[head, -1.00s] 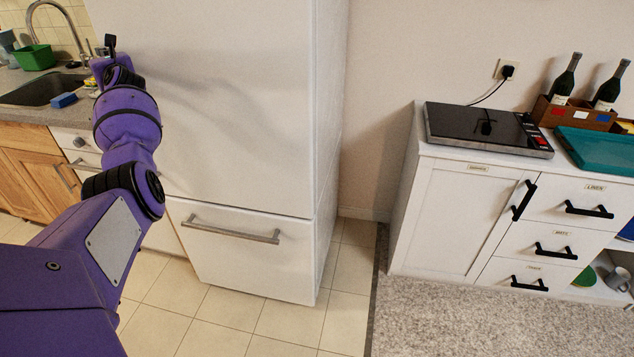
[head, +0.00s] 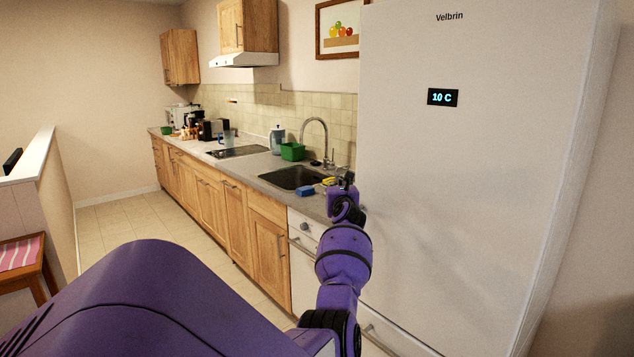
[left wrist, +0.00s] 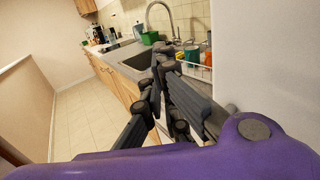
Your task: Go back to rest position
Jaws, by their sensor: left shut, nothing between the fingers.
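My left gripper (head: 345,181) is at the end of my purple left arm, in front of the counter's near end and beside the tall white fridge (head: 470,150). In the left wrist view its dark fingers (left wrist: 166,76) are shut with nothing between them, against the counter and sink behind. My left arm reaches forward from the bottom of the head view. My right gripper does not show in any view.
A counter (head: 258,168) with a sink (head: 292,177), a green tub (head: 292,152) and a blue sponge (head: 305,191) runs along the wall. A low wall (head: 40,190) and a stool (head: 22,262) stand at left. The tiled floor (head: 130,222) between is clear.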

